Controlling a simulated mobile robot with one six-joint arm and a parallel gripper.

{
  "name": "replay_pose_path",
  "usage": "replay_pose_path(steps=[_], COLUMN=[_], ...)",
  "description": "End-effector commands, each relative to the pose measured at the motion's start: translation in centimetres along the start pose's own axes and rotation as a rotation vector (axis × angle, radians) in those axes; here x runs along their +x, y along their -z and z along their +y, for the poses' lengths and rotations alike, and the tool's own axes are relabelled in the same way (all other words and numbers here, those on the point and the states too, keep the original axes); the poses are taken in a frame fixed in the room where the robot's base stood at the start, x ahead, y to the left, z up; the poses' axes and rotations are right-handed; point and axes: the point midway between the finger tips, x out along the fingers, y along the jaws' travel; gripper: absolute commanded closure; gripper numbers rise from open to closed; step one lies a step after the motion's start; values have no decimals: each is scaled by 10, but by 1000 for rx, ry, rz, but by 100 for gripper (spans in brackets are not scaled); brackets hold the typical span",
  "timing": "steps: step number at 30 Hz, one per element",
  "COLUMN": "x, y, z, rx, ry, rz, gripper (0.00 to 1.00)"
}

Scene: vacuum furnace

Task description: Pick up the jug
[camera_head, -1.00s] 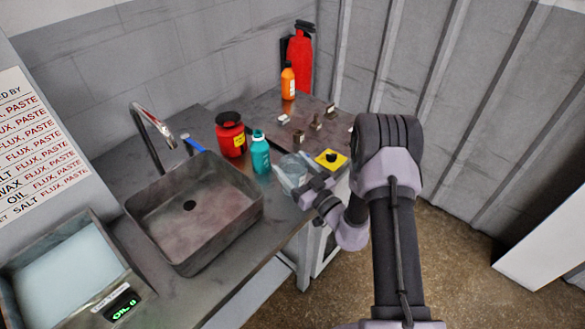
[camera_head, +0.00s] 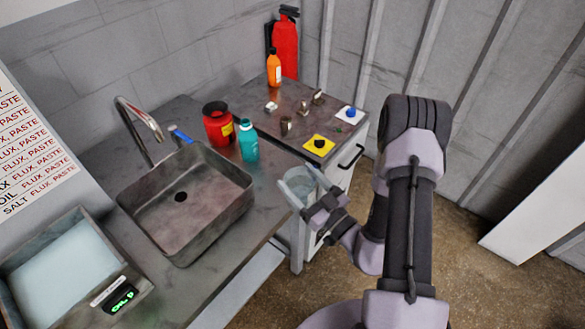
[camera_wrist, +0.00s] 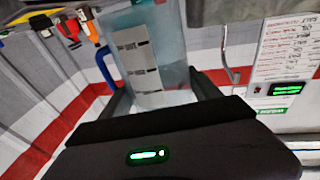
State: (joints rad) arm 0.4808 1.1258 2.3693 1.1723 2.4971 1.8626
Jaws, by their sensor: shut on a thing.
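The jug (camera_head: 299,182) is a clear, see-through vessel in the head view, held at the front edge of the counter. It fills the upper middle of the wrist view (camera_wrist: 172,50), with a pale strip of dark marks on its side and a blue handle (camera_wrist: 105,68) at its left. My gripper (camera_head: 310,192) is shut on the jug, with its fingers on either side of it. The jug's lower part is partly hidden by my gripper in both views.
The counter holds a sink (camera_head: 185,200), a red jar (camera_head: 218,125), a teal bottle (camera_head: 248,142) and an orange bottle (camera_head: 273,70). A yellow pad with a black knob (camera_head: 319,145) lies near the right edge. Open floor (camera_head: 460,230) lies to the right.

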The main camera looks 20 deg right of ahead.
Motion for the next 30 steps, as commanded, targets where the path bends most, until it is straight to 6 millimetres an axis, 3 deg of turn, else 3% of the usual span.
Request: replay_pose_path(steps=[12, 30], x=[-29, -32], y=[8, 9], z=[-10, -11], rx=[1, 0], ry=[1, 1], rz=[0, 1], gripper=[76, 76])
